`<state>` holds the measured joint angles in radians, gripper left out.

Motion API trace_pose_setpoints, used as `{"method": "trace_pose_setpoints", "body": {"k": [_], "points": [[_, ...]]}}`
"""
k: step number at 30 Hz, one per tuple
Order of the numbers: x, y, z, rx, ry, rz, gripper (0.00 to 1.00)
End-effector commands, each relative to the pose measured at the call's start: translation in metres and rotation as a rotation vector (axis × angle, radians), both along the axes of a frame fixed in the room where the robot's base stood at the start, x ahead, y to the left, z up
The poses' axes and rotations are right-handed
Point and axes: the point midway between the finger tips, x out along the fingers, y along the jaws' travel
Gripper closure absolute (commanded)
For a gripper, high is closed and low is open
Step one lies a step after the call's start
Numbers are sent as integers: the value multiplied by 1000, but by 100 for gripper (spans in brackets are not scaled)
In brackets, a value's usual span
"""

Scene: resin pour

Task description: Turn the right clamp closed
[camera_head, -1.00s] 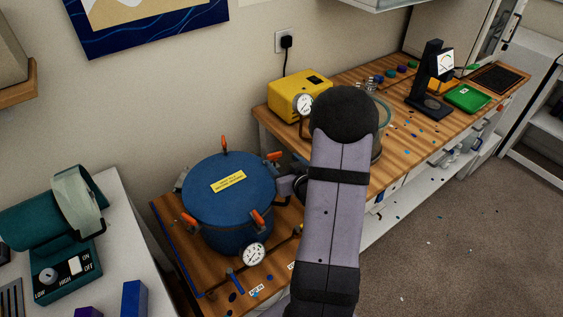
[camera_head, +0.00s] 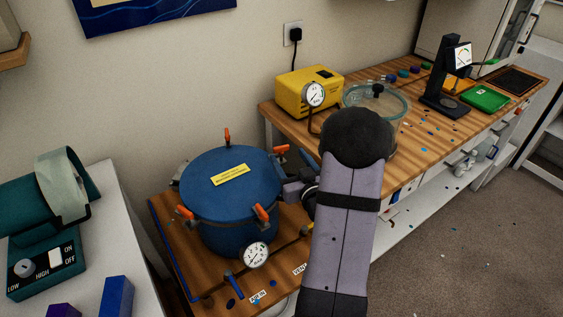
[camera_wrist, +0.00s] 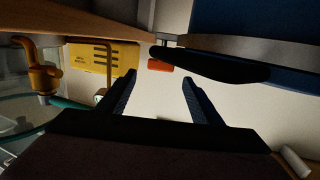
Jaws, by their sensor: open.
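The blue pressure pot (camera_head: 229,185) stands on the wooden bench at the left, its lid on, with orange-handled clamps around its rim. The right clamp (camera_head: 281,149) has its orange handle leaning out to the right in the head view. My gripper (camera_head: 293,190) is at the pot's right side, below that handle; my arm hides part of it. In the wrist view my gripper (camera_wrist: 158,78) is open, with nothing between its two dark fingers. An orange handle (camera_wrist: 160,65) shows just beyond the fingertips, beside a dark bar and the blue pot (camera_wrist: 295,25).
A pressure gauge (camera_head: 256,255) and pipe fittings are at the pot's front. The yellow pump (camera_head: 309,85) and a glass chamber (camera_head: 398,103) stand behind my arm. A green heat device (camera_head: 35,260) is at the left. Small coloured chips are scattered on the bench.

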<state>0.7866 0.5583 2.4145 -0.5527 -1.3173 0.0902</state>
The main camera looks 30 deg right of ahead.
Motion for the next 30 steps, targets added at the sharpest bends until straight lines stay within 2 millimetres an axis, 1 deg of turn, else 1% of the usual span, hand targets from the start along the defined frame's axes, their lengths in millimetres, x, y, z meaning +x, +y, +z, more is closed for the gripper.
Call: {"method": "trace_pose_setpoints", "body": {"k": [1,7,13,17,20,30], "points": [[0,0,-12,-8,-26,-1,41],[0,0,-12,-25,-93,0,41],[0,0,-8,-29,-108,1,41],[4,-1,-7,-28,-107,2,41],[12,-2,-7,-28,-105,4,41],[54,-13,-7,-29,-105,3,41]]}}
